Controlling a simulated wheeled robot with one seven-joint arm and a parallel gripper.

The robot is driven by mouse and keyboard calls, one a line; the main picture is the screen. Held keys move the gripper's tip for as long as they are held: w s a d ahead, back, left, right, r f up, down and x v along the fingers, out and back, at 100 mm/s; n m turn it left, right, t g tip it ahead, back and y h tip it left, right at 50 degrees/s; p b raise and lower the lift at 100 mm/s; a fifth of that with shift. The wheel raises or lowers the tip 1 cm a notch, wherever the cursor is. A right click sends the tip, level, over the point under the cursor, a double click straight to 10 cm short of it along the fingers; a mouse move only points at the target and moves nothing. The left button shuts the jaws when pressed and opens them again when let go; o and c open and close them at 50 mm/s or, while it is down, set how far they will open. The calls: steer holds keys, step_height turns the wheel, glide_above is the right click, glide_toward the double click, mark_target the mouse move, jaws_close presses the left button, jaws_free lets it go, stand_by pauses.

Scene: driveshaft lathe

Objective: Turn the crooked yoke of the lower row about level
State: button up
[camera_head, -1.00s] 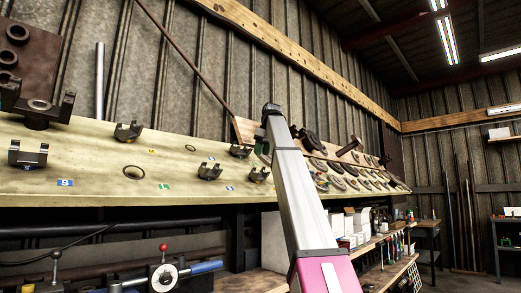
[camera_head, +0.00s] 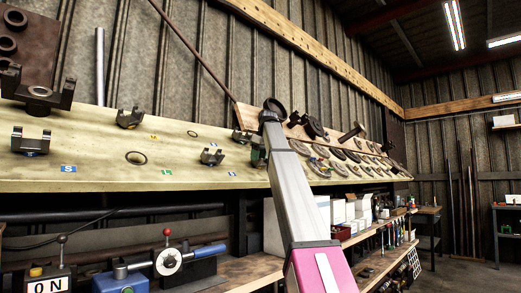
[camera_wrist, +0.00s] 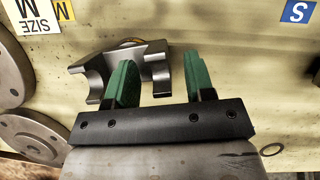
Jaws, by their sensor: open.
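In the wrist view a dark grey metal yoke (camera_wrist: 98,68) sits on the pale board, its prongs tilted relative to my gripper bar. My gripper (camera_wrist: 156,65) is open, with green fingers apart. The left finger overlaps the yoke's middle and the right finger is beside its right prong; I cannot tell whether they touch. In the head view my gripper (camera_head: 258,152) is at the right end of the lower row, mostly behind my arm, and hides that yoke. Other lower-row yokes stand at the middle (camera_head: 212,157) and far left (camera_head: 30,145).
Upper-row yokes stand at the left (camera_head: 130,118) and near my arm (camera_head: 242,136). Grey discs (camera_wrist: 30,135) lie left of my gripper. An S label (camera_wrist: 298,12) is at the upper right. A lathe control (camera_head: 168,262) stands below.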

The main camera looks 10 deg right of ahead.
steer(key=shift+f, duration=0.2)
jaws_close()
steer(key=shift+w+r, duration=0.1)
stand_by(1.5)
